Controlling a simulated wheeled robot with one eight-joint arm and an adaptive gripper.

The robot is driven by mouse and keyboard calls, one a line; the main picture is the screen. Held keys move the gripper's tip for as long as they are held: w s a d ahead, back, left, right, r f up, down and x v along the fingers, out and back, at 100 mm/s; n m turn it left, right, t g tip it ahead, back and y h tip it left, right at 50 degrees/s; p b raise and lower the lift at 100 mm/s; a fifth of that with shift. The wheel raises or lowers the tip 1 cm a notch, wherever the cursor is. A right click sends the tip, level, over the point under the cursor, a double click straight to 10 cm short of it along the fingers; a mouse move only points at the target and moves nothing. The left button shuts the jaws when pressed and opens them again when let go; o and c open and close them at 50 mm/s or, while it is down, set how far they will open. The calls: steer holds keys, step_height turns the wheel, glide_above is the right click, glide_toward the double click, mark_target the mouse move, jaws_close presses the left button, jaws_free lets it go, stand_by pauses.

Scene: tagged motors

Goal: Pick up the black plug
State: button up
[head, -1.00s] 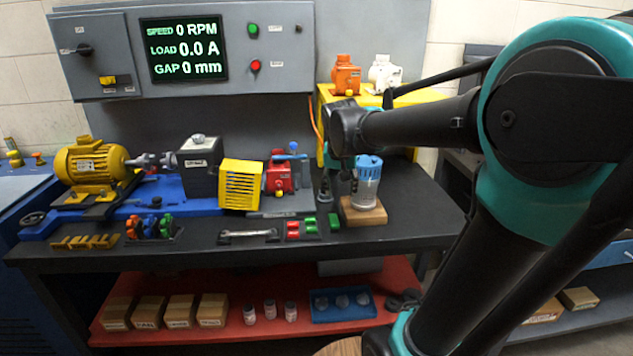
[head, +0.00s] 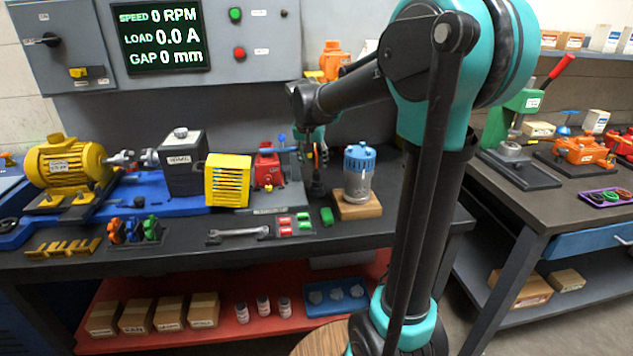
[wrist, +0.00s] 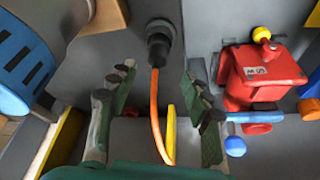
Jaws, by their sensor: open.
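The black plug (wrist: 158,42) sits on the dark bench surface in the wrist view, with an orange cable (wrist: 157,120) running from it back between my fingers. My gripper (wrist: 161,88) is open and empty, its two green-grey fingers on either side of the cable. The plug lies just beyond the fingertips and they do not appear to touch it. In the head view the plug (head: 316,186) is a small dark shape on the bench, left of the blue-capped jar, with my gripper (head: 316,163) just above it, partly hidden by my arm.
The blue-capped jar (head: 358,175) on a wooden block (head: 357,207) stands close to the right. A red vise-like device (wrist: 262,75) with a blue handle (wrist: 262,117) is close on the other side. Red and green blocks (head: 286,225) lie in front.

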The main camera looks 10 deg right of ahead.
mark_target(316, 169)
steer(key=shift+d+x, duration=0.15)
steer(key=shift+x, duration=1.5)
steer(key=shift+d+x, duration=0.1)
steer(key=shift+x, duration=1.5)
steer(key=shift+w+r, duration=0.15)
steer(key=shift+c, duration=0.5)
jaws_close()
